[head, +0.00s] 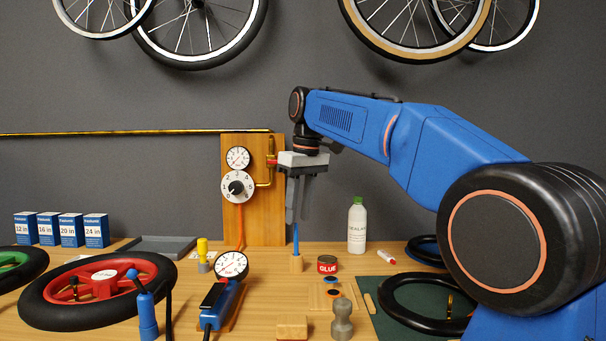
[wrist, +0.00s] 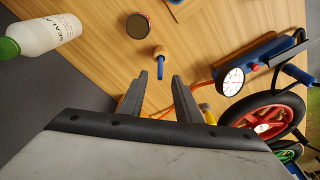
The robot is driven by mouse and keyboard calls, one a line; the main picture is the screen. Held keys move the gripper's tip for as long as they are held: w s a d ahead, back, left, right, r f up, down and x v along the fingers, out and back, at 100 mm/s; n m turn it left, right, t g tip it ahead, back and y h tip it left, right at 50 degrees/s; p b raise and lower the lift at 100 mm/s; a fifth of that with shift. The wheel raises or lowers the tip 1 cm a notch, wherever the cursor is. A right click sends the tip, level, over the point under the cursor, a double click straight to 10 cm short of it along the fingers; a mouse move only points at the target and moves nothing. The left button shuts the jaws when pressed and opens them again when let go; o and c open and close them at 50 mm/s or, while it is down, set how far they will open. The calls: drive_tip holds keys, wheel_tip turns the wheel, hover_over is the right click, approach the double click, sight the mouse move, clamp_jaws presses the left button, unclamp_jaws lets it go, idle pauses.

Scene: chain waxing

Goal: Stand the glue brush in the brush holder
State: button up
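My gripper (head: 298,220) points straight down above the brush. In the wrist view my gripper (wrist: 159,76) has its two fingers apart, with the handle top in line with the gap between the tips and nothing clamped.
A red glue tin (head: 327,265) stands just right of the holder, with a white bottle (head: 357,226) behind it. A blue pump with a gauge (head: 231,265) is at left. The gauge board (head: 253,220) rises behind.

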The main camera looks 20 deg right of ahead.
wheel_tip(320, 180, up, 10)
drive_tip(key=s, duration=0.1)
drive_tip(key=shift+s+d+r, duration=0.25)
drive_tip(key=shift+s+d, duration=0.05)
drive_tip(key=shift+d, duration=0.1)
idle(0.7)
